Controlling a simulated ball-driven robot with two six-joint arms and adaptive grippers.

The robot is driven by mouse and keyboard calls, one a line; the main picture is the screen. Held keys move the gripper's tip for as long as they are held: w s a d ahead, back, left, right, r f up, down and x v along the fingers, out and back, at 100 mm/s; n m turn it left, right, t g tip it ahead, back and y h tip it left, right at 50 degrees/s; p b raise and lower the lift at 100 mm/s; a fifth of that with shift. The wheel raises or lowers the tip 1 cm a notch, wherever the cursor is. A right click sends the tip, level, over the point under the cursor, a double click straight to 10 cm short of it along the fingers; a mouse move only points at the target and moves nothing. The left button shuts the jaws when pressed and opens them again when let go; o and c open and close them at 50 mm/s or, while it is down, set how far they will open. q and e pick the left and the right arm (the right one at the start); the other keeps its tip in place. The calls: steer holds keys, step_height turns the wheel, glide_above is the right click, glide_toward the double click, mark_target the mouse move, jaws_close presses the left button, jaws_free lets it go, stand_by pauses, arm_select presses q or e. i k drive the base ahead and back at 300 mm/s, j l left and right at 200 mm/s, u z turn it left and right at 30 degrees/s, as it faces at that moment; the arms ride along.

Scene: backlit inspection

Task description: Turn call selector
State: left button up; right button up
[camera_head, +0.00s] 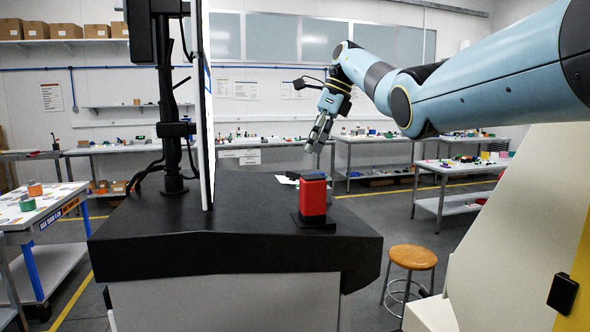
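A red box-shaped unit (313,196) with a dark top stands upright on a flat black base on the black counter (240,225), near its right side. It may be the call selector; any knob or marking on it is too small to make out. My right gripper (318,147) hangs at the end of the light blue arm, fingers pointing down. It appears above the red unit in the picture, apart from it. Its fingers are seen at an angle, so their opening is unclear. No held thing shows in it. My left gripper is out of view.
A thin white panel (207,110) stands edge-on on the counter, beside a black pole (172,120) with cables. White paper (287,179) lies behind the red unit. A round stool (412,257) stands right of the counter. Workbenches with small items line the room.

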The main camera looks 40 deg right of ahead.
mark_target(293, 176)
steer(key=i+l, duration=0.4)
steer(key=l, duration=0.15)
steer(key=i+l, duration=0.35)
steer(key=l, duration=0.2)
steer(key=i+l, duration=0.4)
steer(key=l, duration=0.15)
